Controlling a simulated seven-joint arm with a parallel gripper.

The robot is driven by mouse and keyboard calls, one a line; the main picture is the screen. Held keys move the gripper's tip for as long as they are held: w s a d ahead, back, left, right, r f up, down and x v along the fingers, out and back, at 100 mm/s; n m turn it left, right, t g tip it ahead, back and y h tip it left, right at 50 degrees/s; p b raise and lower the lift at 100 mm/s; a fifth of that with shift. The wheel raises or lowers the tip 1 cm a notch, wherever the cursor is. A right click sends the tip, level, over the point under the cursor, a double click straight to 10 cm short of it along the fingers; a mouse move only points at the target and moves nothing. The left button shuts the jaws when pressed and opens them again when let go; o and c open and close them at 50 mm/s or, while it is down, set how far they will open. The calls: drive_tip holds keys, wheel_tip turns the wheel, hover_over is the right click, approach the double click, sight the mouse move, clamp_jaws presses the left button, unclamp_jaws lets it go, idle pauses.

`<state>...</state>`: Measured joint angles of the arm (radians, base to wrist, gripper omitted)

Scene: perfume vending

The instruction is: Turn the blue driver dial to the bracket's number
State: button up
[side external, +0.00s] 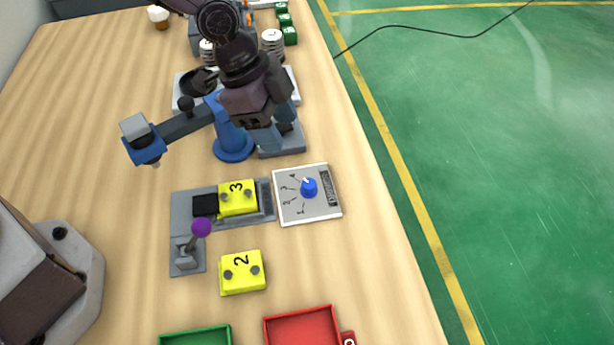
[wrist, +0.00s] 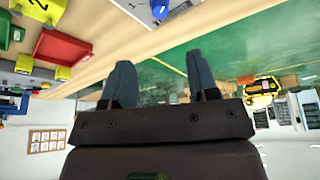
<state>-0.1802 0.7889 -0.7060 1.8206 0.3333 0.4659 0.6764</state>
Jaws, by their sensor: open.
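The blue driver dial (side external: 309,188) sits on a pale square panel (side external: 322,210) marked 1 to 4. Its white mark is at the upper left, roughly towards the 4; the exact setting is hard to read. A yellow bracket numbered 3 (side external: 238,199) sits in a grey fixture (side external: 181,212) left of the panel. Another yellow bracket numbered 2 (side external: 242,273) lies on the table below. My gripper (side external: 281,124) is above the panel in the picture, apart from the dial. In the wrist view its fingers (wrist: 162,84) are spread and empty. A blue knob, apparently the dial (wrist: 160,9), shows at the top edge.
A blue post (side external: 232,144) with a grey arm and blue-and-white head (side external: 144,140) stands left of my gripper. A purple-knobbed lever (side external: 201,227) rises beside the fixture. Green (side external: 196,338) and red (side external: 302,328) trays are at the front. The table right of the panel is narrow.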

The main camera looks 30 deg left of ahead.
sight(309, 183)
drive_tip(key=x, duration=1.3)
drive_tip(key=shift+a, duration=0.1)
drive_tip(key=shift+c, duration=0.2)
drive_tip(key=c, duration=0.8)
drive_tip(key=n, duration=0.2)
drive_tip(key=n+t+y, duration=0.1)
drive_tip(key=n, duration=0.1)
drive_tip(key=shift+s+t, duration=0.15)
drive_tip(key=shift+t, duration=0.15)
drive_tip(key=shift+n+t+y, duration=0.4)
drive_tip(key=shift+n, duration=1.3)
